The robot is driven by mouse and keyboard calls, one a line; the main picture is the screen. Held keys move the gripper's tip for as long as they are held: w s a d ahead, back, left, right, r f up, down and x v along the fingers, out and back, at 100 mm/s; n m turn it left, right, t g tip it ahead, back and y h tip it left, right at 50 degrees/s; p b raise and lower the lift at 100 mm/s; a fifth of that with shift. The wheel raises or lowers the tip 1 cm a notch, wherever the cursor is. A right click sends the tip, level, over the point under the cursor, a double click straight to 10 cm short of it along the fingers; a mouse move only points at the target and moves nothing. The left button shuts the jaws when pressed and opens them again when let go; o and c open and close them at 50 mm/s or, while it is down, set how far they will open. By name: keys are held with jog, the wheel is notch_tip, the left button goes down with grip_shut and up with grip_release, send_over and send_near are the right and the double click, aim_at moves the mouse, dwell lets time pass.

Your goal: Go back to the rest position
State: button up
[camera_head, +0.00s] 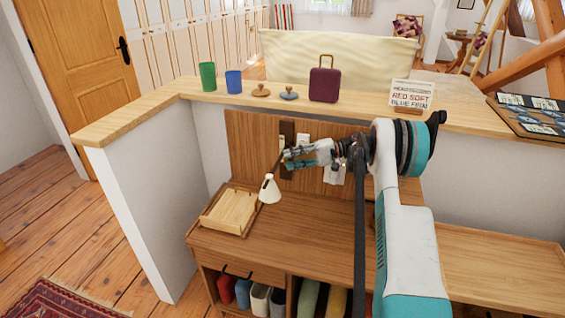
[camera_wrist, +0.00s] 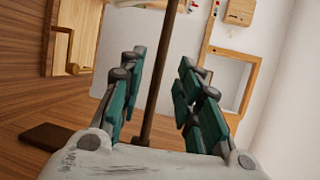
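In the head view my gripper (camera_head: 288,159) is stretched out to the left over the desk (camera_head: 310,235), in front of the wooden back panel (camera_head: 250,140). In the wrist view its two teal fingers stand well apart, so the gripper (camera_wrist: 160,85) is open. A thin dark strip (camera_wrist: 162,60) shows in the gap between them; I cannot tell whether it is beyond the fingers. I see nothing gripped. A white desk lamp (camera_head: 269,189) stands just below and left of the fingertips; I cannot tell whether they touch.
The ledge (camera_head: 150,114) above the desk carries a green cup (camera_head: 208,76), a blue cup (camera_head: 233,82), a purple case (camera_head: 324,84) and a sign (camera_head: 411,94). A wooden tray (camera_head: 230,212) lies on the desk's left. Clear floor (camera_head: 60,215) lies at left.

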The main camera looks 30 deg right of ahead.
jog(key=shift+v, duration=0.9)
